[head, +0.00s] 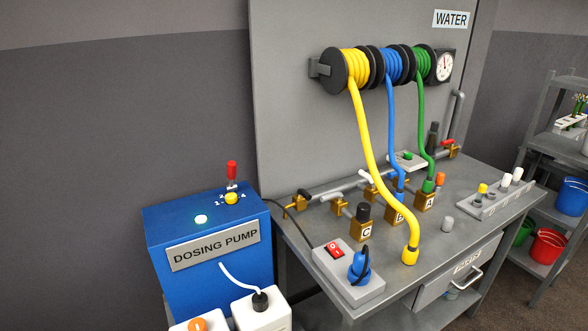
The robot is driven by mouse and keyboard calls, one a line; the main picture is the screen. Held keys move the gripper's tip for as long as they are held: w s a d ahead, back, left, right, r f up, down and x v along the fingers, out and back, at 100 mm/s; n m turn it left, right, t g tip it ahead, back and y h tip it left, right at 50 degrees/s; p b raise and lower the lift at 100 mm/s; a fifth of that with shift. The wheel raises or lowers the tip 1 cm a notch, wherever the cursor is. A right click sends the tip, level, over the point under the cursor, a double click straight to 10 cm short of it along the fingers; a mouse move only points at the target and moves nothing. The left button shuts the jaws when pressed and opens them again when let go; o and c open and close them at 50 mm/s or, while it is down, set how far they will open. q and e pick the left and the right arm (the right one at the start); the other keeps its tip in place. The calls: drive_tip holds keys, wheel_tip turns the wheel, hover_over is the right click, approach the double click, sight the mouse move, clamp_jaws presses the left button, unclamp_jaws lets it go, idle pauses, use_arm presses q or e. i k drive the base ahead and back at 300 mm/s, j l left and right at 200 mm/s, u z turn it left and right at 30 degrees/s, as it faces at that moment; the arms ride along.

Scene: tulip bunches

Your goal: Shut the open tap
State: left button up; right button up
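Neither of my grippers is in view. A grey pipe (325,188) with brass valves runs along the back of the grey bench. A brass valve (295,206) with a dark lever is at its left end. A pale lever (366,175) stands out near the middle. A red-handled valve (450,149) is at the right end. Brass outlets stand in front: C (365,232) under a black cap, B (395,217) with the blue hose (391,130), A (424,202) with the green hose (421,120). I cannot tell which tap is open.
The yellow hose (368,140) hangs from the reels to a yellow fitting (410,255) on the bench. A grey switch box (348,275) with a blue plug is at the front left. The blue dosing pump (180,270) stands left. A shelf with buckets (546,245) is right.

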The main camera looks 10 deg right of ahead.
sight(361, 172)
drive_tip(key=i+l+u, duration=0.15)
drive_tip(key=l+u, duration=0.2)
drive_tip(key=l, duration=0.4)
drive_tip(key=i+l+u, duration=0.1)
drive_tip(key=l+u, duration=0.3)
drive_tip(key=l, duration=0.95)
